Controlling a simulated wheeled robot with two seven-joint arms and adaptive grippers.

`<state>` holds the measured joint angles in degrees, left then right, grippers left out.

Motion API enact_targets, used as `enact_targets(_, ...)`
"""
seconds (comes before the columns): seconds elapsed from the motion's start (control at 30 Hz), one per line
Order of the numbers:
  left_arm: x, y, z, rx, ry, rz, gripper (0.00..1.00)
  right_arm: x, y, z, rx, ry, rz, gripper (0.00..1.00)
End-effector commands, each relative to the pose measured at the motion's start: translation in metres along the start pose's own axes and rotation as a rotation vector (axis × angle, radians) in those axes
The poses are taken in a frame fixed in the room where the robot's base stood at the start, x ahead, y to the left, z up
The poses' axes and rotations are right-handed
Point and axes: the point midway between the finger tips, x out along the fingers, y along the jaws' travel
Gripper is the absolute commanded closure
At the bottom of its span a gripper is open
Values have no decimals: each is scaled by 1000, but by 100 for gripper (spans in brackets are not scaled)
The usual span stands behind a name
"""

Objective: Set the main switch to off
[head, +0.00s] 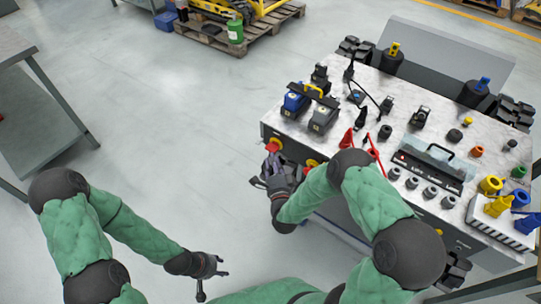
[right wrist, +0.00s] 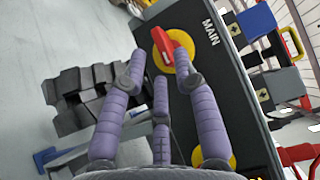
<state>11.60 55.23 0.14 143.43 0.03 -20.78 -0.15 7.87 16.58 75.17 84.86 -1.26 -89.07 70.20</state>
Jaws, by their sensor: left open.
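The main switch is a red handle (right wrist: 163,46) on a yellow round plate (right wrist: 160,62), beside the white word MAIN on the dark cart front. In the head view the red handle (head: 273,146) shows at the cart's left end. My right gripper (head: 271,172) is in front of it. In the right wrist view its purple fingers (right wrist: 162,67) are spread, with tips on either side of the handle; a gap shows on the left, and contact on the right cannot be told. My left gripper (head: 221,272) is open and empty, low over the floor.
The cart top (head: 385,163) carries several tools, plugs and caps. A second yellow plate (right wrist: 213,160) sits on the same cart front. A grey table (head: 45,120) stands at the left, a pallet (head: 260,25) at the back. The floor between is clear.

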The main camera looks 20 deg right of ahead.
Motion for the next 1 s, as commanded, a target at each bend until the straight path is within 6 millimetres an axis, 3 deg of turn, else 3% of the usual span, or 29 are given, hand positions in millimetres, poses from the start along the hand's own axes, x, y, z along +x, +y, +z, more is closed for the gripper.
enact_targets(0.1, 8, -3, 0, 0, 0, 0, 56, 19, 2, 0, 0, 1, -2, 70)
enact_targets(0.3, 13, -5, 0, 0, 0, 0, 56, 37, 2, 0, -1, -1, 1, 70)
enact_targets(0.67, 13, -5, -1, 0, 0, 0, 56, 42, 0, 0, -1, 0, 1, 70)
enact_targets(0.8, 13, -5, -1, 0, 0, 0, 56, 42, 0, 0, -1, 0, 1, 100)
enact_targets(1.0, 13, -5, -1, 0, 0, 0, 56, 42, 0, 0, -3, 0, 3, 100)
